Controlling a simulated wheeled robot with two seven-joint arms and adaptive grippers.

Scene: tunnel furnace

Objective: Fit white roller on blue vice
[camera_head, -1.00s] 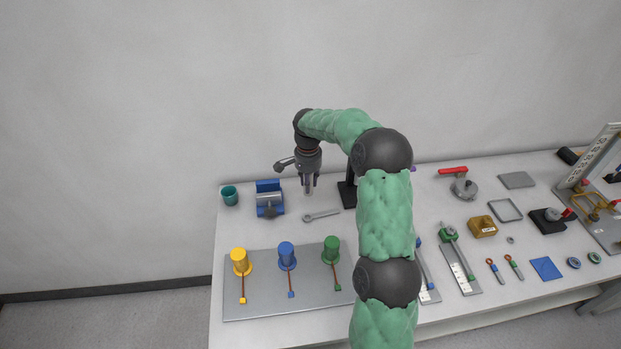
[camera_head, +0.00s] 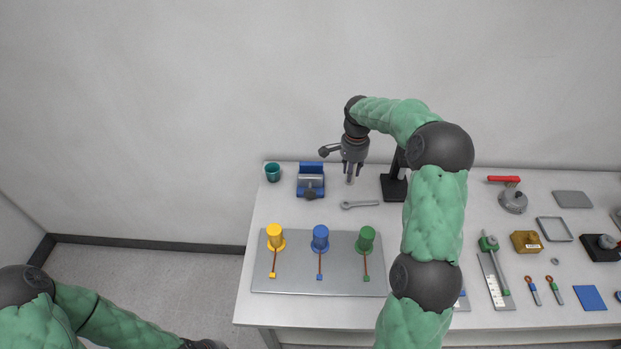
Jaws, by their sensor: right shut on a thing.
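The blue vice (camera_head: 311,170) stands at the back left of the table, with blue jaws and a dark grey front part. My right gripper (camera_head: 351,174) points down just to the right of the vice, above the table. It is shut on a small pale piece, which looks like the white roller (camera_head: 350,180). The fingers hide most of that piece, and its lower end shows between them. It is apart from the vice. My left arm comes in at the bottom left, and its fingers are not visible.
A teal cup (camera_head: 272,173) stands left of the vice. A grey plate (camera_head: 300,285) with yellow, blue and green pieces lies nearer the front.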

